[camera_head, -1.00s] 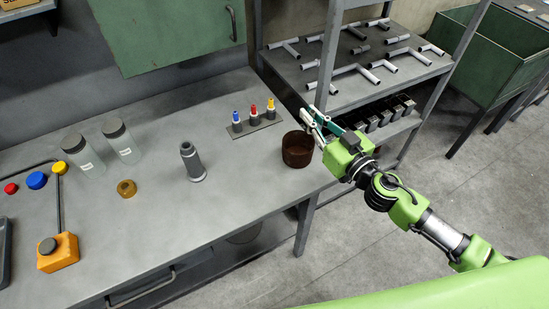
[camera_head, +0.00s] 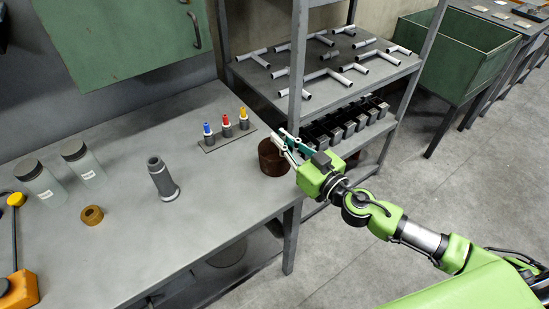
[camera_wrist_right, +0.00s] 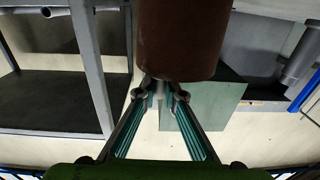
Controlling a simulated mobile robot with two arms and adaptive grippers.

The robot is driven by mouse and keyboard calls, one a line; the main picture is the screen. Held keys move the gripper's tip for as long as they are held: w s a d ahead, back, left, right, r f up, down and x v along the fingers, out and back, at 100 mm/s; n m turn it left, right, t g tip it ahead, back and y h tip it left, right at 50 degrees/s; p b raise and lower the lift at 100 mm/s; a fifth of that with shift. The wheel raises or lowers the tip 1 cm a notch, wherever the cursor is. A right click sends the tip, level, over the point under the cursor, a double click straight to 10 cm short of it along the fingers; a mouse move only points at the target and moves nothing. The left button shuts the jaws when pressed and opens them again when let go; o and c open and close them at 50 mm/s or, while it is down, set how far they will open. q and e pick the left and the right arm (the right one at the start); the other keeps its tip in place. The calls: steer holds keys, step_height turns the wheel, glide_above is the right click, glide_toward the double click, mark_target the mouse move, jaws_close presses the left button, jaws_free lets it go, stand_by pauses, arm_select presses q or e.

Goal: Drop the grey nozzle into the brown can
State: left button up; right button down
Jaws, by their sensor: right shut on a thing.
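The grey nozzle (camera_head: 163,180) stands on the grey workbench, wider at its base, to the left of the brown can. The brown can (camera_head: 270,159) is at the right end of the bench, near its corner. My right gripper (camera_head: 283,142) reaches in from the right and is shut on the can at its rim. In the right wrist view the can (camera_wrist_right: 182,40) fills the upper middle, at the fingertips (camera_wrist_right: 167,92). How the fingers sit on its wall is partly hidden. My left gripper is not in view.
A brass ring (camera_head: 92,215) and two clear jars (camera_head: 84,162) are left of the nozzle. A metal shelf (camera_head: 250,73) with grey pipes stands at the back right. The bench front is clear.

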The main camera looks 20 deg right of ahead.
steer(key=c, duration=2)
jaws_free()
steer(key=shift+c, duration=0.2)
steer(key=v, duration=1.2)
steer(key=shift+r, duration=0.1)
